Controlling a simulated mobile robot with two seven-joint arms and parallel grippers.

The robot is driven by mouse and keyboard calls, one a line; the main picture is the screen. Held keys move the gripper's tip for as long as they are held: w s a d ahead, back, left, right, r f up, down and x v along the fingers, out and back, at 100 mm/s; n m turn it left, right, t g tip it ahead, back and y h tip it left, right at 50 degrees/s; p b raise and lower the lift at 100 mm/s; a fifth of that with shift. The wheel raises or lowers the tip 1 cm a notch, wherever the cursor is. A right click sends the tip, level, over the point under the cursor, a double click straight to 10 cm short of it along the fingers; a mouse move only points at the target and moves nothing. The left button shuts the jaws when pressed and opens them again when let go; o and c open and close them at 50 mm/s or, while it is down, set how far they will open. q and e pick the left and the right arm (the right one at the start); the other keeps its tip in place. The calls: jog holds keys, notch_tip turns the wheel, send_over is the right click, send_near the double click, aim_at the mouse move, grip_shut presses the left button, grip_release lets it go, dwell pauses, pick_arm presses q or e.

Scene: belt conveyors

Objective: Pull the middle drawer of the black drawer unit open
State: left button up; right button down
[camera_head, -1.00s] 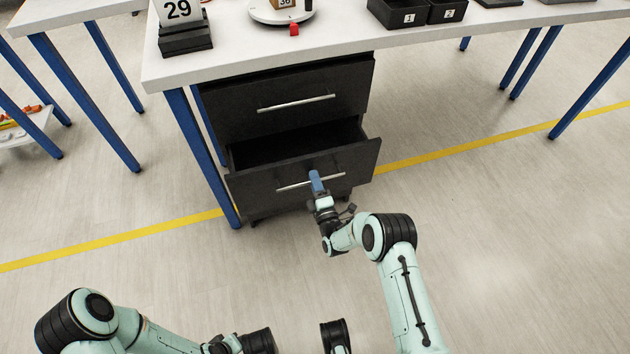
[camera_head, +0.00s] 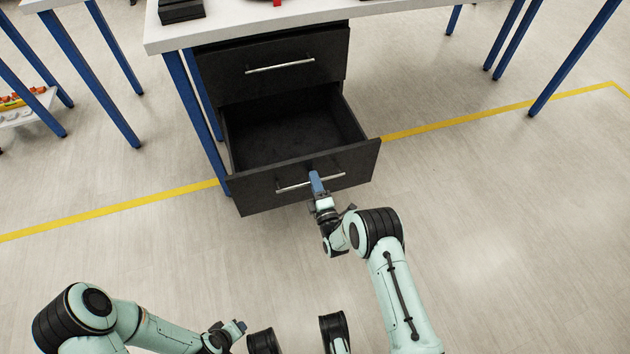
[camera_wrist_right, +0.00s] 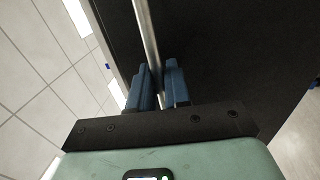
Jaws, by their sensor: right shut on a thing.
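The black drawer unit (camera_head: 270,75) stands under the white table. Below its closed upper drawer front (camera_head: 300,54), an open drawer (camera_head: 270,187) stands far out, and its empty inside shows. Whether another drawer lies beneath it is hidden. My right gripper (camera_head: 316,182) is shut on the silver bar handle (camera_head: 292,187) of this open drawer. In the right wrist view the blue fingers (camera_wrist_right: 158,88) stand on either side of the handle (camera_wrist_right: 147,35). My left gripper (camera_head: 237,328) is low in the head view, away from the unit; its jaw opening is unclear.
The white tabletop (camera_head: 230,27) overhangs the unit, with blue table legs (camera_head: 188,115) close on its left. A yellow floor line (camera_head: 120,220) runs past the drawer. The floor right of the drawer is clear. A low white shelf (camera_head: 30,112) holds items at far left.

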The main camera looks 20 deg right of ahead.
pick_arm(q)
jog(key=shift+s, duration=0.5)
pick_arm(e)
jog(key=shift+s, duration=0.45)
jog(key=c, duration=1.3)
grip_release()
pick_arm(q)
jog(key=shift+g+h, duration=0.4)
jog(key=shift+g, duration=0.2)
jog(key=s+d+r+p, duration=0.1)
jog(key=s, duration=0.1)
jog(key=s+d+r+p, duration=0.1)
jog(key=s+r+p, duration=0.1)
jog(key=shift+d+r, duration=0.1)
jog(key=shift+d, duration=0.05)
pick_arm(e)
jog(key=s+f, duration=0.2)
jog(key=s, duration=1.1)
jog(key=shift+d+f, duration=0.2)
jog(key=shift+f, duration=0.1)
